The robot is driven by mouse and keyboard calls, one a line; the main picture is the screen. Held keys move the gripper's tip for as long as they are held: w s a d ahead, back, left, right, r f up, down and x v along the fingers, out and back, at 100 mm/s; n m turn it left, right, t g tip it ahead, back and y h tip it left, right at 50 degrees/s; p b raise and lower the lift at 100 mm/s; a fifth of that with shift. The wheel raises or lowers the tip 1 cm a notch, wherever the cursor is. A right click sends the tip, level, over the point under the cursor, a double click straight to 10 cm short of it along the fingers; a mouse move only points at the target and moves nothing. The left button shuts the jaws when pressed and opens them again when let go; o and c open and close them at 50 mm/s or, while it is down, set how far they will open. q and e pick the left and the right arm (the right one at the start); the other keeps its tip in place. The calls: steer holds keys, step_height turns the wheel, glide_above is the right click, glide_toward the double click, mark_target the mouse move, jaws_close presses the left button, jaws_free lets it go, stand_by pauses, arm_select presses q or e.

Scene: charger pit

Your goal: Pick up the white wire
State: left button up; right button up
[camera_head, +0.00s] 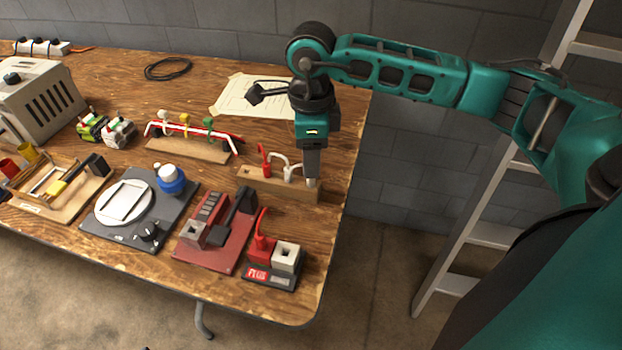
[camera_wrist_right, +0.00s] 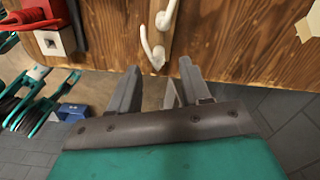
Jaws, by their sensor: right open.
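The white wire (camera_head: 280,161) arches up from a light wooden block (camera_head: 262,182) near the table's right edge in the head view. One white end stands close beside my right gripper (camera_head: 312,184). That gripper points down at the right end of the block, open and partly side-on. In the wrist view the white wire (camera_wrist_right: 157,40) lies just beyond the open fingertips (camera_wrist_right: 160,76), with nothing between the fingers. Whether the far fingertip touches the block is hidden. My left gripper is not in view.
A red wire (camera_head: 264,157) stands on the same block, left of the white one. A red and white socket unit (camera_head: 287,257) sits nearer the front edge. A red board (camera_head: 208,240) and a paper sheet (camera_head: 236,97) are nearby. A ladder (camera_head: 490,235) stands right of the table.

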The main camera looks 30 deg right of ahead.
mark_target(311, 184)
step_height(311, 184, down, 4)
steer(key=shift+f, duration=0.2)
steer(key=shift+c, duration=0.2)
jaws_close()
